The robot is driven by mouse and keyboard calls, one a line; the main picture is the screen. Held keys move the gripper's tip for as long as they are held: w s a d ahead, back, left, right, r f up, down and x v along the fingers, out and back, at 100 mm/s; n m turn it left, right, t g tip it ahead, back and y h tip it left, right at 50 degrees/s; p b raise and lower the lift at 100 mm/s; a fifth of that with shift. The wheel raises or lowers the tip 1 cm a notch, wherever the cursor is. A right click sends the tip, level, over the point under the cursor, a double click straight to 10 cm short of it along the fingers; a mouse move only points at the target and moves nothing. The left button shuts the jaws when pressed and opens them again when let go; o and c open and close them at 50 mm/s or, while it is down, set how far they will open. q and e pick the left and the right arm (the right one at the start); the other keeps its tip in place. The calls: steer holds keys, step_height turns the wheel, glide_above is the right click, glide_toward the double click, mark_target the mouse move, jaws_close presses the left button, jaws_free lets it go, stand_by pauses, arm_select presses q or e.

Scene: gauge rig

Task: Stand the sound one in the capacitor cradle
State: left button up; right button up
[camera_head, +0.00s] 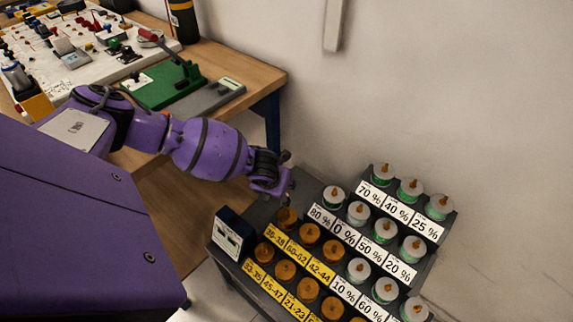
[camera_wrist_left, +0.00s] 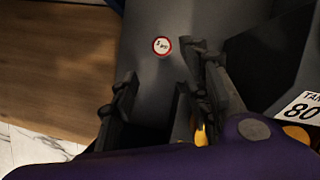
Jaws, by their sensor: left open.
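My left gripper (camera_head: 272,182) is in the head view, beyond the bench's right end and just above the back left of the dark stepped rack (camera_head: 318,190). In the left wrist view its fingers (camera_wrist_left: 158,82) are apart with nothing between them. The rack holds several orange-brown cylinders (camera_head: 308,233) behind yellow number labels, and several grey-topped green cylinders (camera_head: 384,231) behind white percent labels. I cannot tell which part is the capacitor cradle or which piece is the sound one. My right gripper is not in view.
A wooden bench (camera_head: 262,72) carries a white component board (camera_head: 75,75), a green lever fixture (camera_head: 165,85) and a grey slab (camera_head: 212,98). A small dark display box (camera_head: 231,236) stands at the rack's left. A red-ringed round sticker (camera_wrist_left: 162,46) shows on a grey surface.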

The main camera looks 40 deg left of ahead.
arm_select(q)
steer(key=b+x, duration=0.2)
steer(key=x, duration=0.9)
steer(key=shift+w+f, duration=0.1)
steer(key=shift+f, duration=0.15)
jaws_close()
steer(key=shift+r, duration=0.1)
